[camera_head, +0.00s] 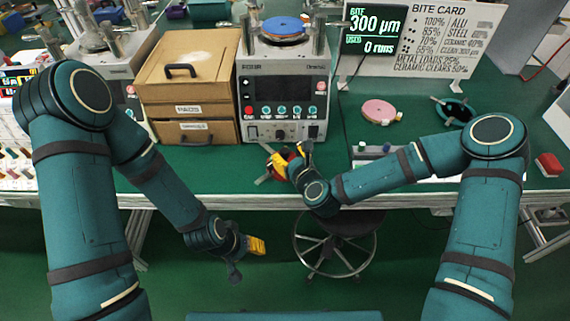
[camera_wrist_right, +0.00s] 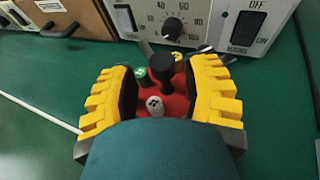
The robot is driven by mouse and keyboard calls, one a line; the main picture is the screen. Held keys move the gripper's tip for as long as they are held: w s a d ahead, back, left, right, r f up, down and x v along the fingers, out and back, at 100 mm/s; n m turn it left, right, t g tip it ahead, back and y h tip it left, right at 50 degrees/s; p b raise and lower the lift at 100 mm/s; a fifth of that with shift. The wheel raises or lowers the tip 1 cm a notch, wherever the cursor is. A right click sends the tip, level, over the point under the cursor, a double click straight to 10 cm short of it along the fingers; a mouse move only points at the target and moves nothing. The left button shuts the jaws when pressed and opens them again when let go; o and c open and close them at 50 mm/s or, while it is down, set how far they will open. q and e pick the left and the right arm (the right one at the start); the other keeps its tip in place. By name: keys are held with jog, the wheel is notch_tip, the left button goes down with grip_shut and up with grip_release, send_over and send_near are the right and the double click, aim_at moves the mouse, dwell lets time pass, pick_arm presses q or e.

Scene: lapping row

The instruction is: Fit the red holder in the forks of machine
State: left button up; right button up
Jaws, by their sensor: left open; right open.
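The red holder (camera_wrist_right: 178,102) lies on the green bench top in front of the machine (camera_head: 286,90), with dark and pale knobs on it. In the head view the red holder (camera_head: 284,158) is partly hidden by my right gripper (camera_head: 288,160). In the right wrist view my right gripper (camera_wrist_right: 165,95) is open, with its yellow fingers on either side of the holder and gaps showing. The machine has a blue disc (camera_head: 283,28) on top; its forks are not clear to me. My left gripper (camera_head: 252,246) is open and empty, low in front of the bench.
A wooden drawer box (camera_head: 188,85) stands left of the machine. A display and bite card (camera_head: 420,40) stand behind. A stool (camera_head: 340,245) is under the bench edge.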

aim_at(286, 151)
jog(key=shift+x, duration=1.95)
jog(key=shift+d+f, duration=0.1)
grip_shut()
